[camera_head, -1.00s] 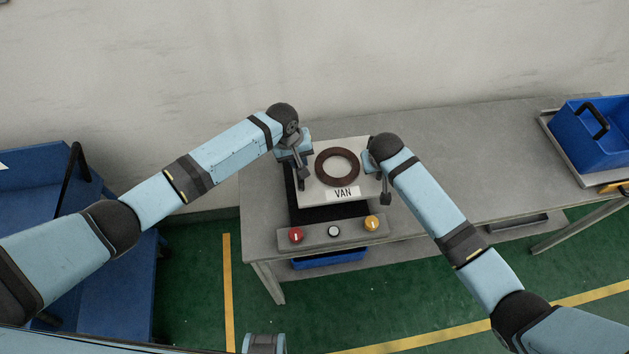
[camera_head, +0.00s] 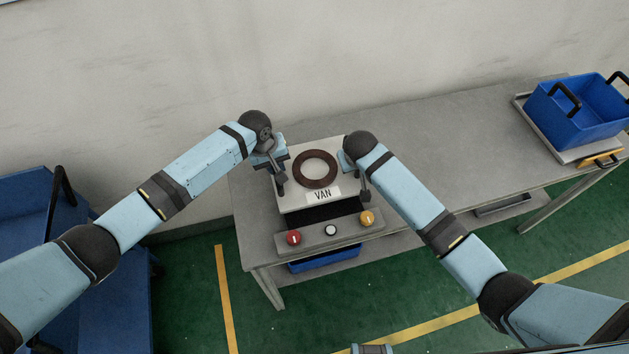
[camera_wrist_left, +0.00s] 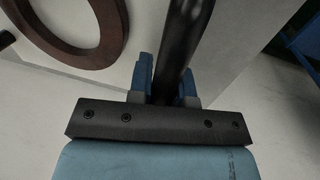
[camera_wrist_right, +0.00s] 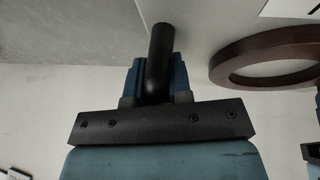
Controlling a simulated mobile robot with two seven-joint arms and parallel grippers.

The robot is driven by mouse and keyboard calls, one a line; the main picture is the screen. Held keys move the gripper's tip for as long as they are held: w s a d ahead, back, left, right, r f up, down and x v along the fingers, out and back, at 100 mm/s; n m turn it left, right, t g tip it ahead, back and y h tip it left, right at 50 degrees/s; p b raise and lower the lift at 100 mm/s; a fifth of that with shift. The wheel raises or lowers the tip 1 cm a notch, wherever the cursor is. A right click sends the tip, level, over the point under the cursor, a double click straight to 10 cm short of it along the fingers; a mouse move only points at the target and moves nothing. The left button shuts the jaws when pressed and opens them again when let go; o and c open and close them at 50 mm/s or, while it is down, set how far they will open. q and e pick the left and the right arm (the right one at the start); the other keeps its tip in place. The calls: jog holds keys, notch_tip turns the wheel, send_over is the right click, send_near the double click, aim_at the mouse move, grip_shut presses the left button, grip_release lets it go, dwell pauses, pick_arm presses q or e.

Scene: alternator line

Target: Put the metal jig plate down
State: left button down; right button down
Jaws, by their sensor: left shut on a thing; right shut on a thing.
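The metal jig plate (camera_head: 291,200) is a pale flat plate with a "VAN" label and a brown ring (camera_head: 334,169) on top. In the head view it is over the grey table, behind the button panel; I cannot tell whether it touches what is below. My left gripper (camera_head: 280,180) is shut on the black handle (camera_wrist_left: 178,50) at the plate's left side. My right gripper (camera_head: 362,180) is shut on the black handle (camera_wrist_right: 160,55) at its right side. The ring also shows in the left wrist view (camera_wrist_left: 111,30) and the right wrist view (camera_wrist_right: 224,68).
The button panel (camera_head: 312,238) with red, white and yellow buttons is at the table's front edge. A blue crate (camera_head: 580,118) stands on a tray at the table's right end. A blue cart (camera_head: 30,200) is at left. The table (camera_head: 440,150) between plate and crate is clear.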

aim_at(355, 172)
pick_arm(q)
jog(key=shift+w+a+r, duration=0.1)
jog(key=shift+w, duration=0.1)
pick_arm(e)
jog(key=shift+f, duration=0.1)
